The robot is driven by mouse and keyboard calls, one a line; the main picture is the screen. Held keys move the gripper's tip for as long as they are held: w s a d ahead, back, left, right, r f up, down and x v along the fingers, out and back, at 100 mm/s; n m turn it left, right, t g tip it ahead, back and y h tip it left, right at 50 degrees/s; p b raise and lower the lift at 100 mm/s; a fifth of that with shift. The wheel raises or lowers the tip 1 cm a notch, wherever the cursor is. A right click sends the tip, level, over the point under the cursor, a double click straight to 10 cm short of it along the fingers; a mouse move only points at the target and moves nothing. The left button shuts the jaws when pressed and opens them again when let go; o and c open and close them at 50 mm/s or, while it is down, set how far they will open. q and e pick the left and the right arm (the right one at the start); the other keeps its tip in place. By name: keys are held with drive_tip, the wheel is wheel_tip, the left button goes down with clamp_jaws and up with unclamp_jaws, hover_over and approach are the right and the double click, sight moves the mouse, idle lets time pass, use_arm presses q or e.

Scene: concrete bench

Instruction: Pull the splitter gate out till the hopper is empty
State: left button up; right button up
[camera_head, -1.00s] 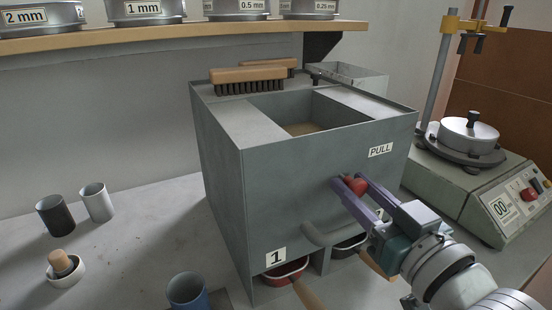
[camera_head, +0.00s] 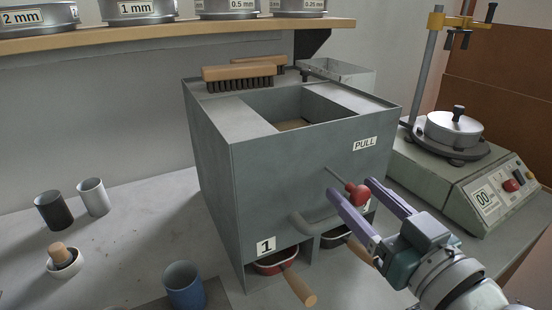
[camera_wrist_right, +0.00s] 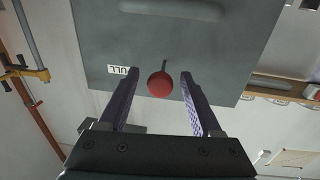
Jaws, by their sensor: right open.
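The grey splitter box (camera_head: 285,185) stands on the bench with its open hopper (camera_head: 310,107) on top. A little brown material (camera_head: 296,124) shows low in the hopper; how much lies there is partly hidden by the front wall. The gate's red knob (camera_head: 358,194) stands out from the front face on a thin bare rod, below the PULL label (camera_head: 364,143). My right gripper (camera_head: 352,188) is open, with a finger on each side of the knob. In the right wrist view the knob (camera_wrist_right: 160,84) sits between the fingers with gaps on both sides. My left gripper is not in view.
A brush (camera_head: 239,73) lies on top. A blue cup (camera_head: 184,286) stands at front left, a sieve shaker (camera_head: 460,165) at right.

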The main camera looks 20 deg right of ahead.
drive_tip(key=shift+s, duration=0.1)
drive_tip(key=s, duration=0.9)
drive_tip(key=shift+s+a, duration=0.2)
drive_tip(key=shift+s, duration=0.2)
drive_tip(key=shift+w, duration=0.1)
